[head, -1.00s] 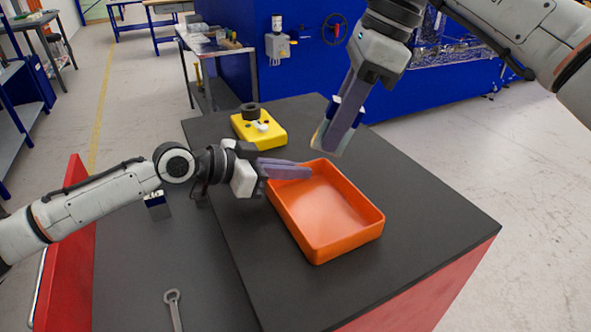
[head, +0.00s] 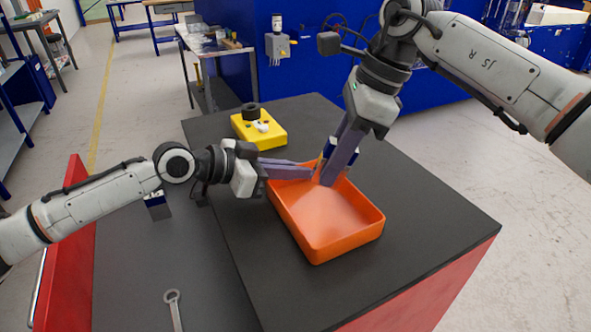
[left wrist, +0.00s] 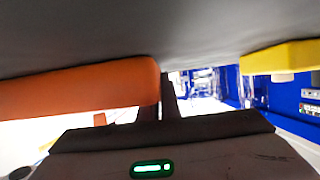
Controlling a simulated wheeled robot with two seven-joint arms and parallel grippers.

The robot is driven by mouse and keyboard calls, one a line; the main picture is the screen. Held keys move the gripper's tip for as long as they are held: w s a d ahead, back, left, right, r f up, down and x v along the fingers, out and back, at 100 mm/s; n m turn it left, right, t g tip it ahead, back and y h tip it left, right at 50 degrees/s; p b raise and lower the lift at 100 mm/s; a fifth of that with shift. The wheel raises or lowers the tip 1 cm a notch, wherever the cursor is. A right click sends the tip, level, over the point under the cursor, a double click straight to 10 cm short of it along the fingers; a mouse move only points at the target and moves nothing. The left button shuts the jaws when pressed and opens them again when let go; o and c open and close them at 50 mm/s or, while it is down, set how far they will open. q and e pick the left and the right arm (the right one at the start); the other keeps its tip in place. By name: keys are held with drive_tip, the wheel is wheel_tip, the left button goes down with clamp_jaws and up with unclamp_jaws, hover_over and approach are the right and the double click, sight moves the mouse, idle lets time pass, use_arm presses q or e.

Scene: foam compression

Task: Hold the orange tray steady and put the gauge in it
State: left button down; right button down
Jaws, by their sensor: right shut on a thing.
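The orange tray (head: 345,238) lies flat on the dark bench top in the head view; its orange wall also shows in the left wrist view (left wrist: 80,88). My left gripper (head: 308,172) reaches in from the left, with its purple fingers at the tray's far left wall. Whether they clamp that wall I cannot tell. My right gripper (head: 328,180) points down over the tray's far end, shut on a thin piece, which I take for the gauge (head: 319,162).
A yellow box (head: 268,138) with a black knob stands on the bench behind the tray and shows at the right in the left wrist view (left wrist: 280,58). A wrench (head: 173,308) lies on the lower grey surface. The bench top right of the tray is clear.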

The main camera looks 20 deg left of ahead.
drive_tip(key=shift+f, duration=1.4)
drive_tip(key=c, duration=1.6)
unclamp_jaws()
drive_tip(key=shift+o, duration=0.2)
drive_tip(key=shift+f, duration=0.1)
drive_tip(key=v, duration=1.2)
use_arm(q)
drive_tip(key=c, duration=1.9)
unclamp_jaws()
